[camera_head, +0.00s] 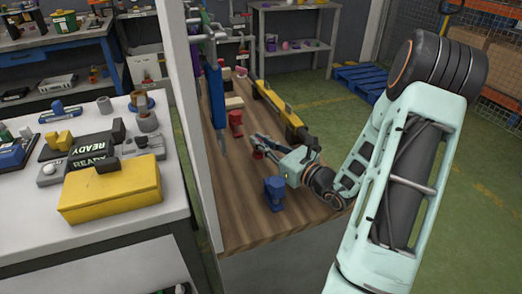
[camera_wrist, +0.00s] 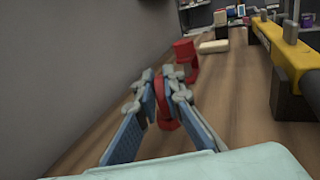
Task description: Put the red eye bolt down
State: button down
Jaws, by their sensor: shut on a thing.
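The red eye bolt (camera_wrist: 163,108) is between the blue-padded fingers of my gripper (camera_wrist: 153,98) in the wrist view. The fingers are shut on it and hide part of it. In the head view my gripper (camera_head: 262,145) is low over the wooden bench top (camera_head: 247,222), with a bit of the red eye bolt (camera_head: 257,155) showing at the fingers. I cannot tell whether the bolt touches the wood.
Another red piece (camera_head: 236,122) stands just beyond my gripper, also in the wrist view (camera_wrist: 186,56). A yellow rail (camera_head: 278,110) runs along the right. A blue piece (camera_head: 274,193) stands nearer on the wood. A pale wall panel (camera_head: 187,110) bounds the left. Bare wood lies at front left.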

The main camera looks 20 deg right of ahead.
jog(key=shift+d+f, duration=0.1)
jog(key=shift+f, duration=1.1)
jog(key=shift+f+b, duration=0.2)
jog(key=shift+b, duration=0.1)
jog(key=c, duration=2)
grip_release()
jog(key=shift+c, duration=0.2)
jog(key=shift+r, duration=0.1)
jog(key=shift+s+d+r, duration=0.1)
jog(key=shift+s, duration=0.1)
jog(key=p+v, duration=0.1)
jog(key=v, duration=1)
jog(key=shift+s+d, duration=0.1)
jog(key=shift+s, duration=0.25)
